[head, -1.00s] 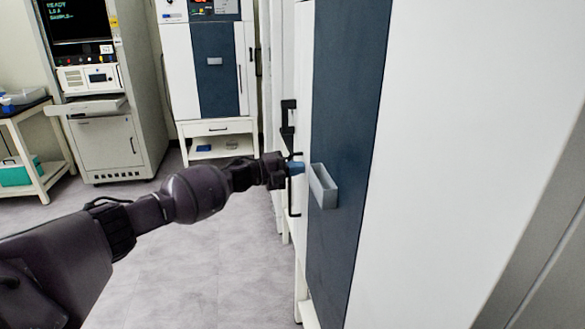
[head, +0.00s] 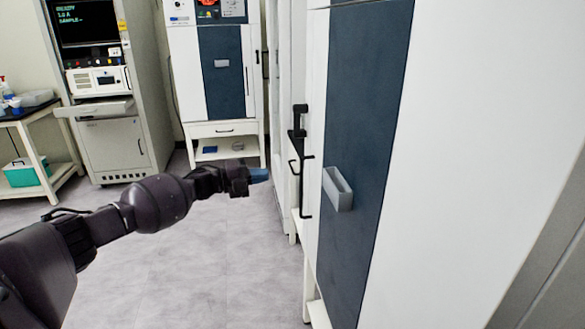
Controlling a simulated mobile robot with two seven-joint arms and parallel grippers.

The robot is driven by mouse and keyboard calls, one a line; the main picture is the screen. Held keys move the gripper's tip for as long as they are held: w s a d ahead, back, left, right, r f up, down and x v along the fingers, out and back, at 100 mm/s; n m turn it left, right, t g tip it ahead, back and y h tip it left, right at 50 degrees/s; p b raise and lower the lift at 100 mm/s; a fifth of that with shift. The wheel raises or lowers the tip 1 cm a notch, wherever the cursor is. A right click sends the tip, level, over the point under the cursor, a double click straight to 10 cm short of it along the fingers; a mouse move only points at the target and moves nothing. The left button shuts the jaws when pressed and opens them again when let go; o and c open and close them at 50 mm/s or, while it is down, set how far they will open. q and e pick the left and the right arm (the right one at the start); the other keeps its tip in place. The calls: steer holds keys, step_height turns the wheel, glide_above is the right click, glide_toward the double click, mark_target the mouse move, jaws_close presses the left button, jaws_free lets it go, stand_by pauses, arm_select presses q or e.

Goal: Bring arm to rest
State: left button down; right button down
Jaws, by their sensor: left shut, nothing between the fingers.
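My left arm comes in from the left and reaches across the open floor. My left gripper (head: 259,175) is shut and empty, with its blue fingertips pointing right. It is apart from the near freeze dryer cabinet, a white body with a dark blue door panel (head: 365,120). A grey box-shaped handle (head: 338,189) is on that panel, to the right of my gripper. A thin black bar handle (head: 306,187) is on the cabinet's edge, between the gripper and the grey handle. My right gripper is not in view.
A second white cabinet with a blue door (head: 221,75) stands at the back. A grey instrument rack (head: 110,147) with a screen is at the back left. A cart (head: 50,150) with a teal box (head: 25,173) is at the far left. The grey floor (head: 220,260) in the middle is clear.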

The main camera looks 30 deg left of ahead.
arm_select(q)
steer(key=shift+a, duration=0.1)
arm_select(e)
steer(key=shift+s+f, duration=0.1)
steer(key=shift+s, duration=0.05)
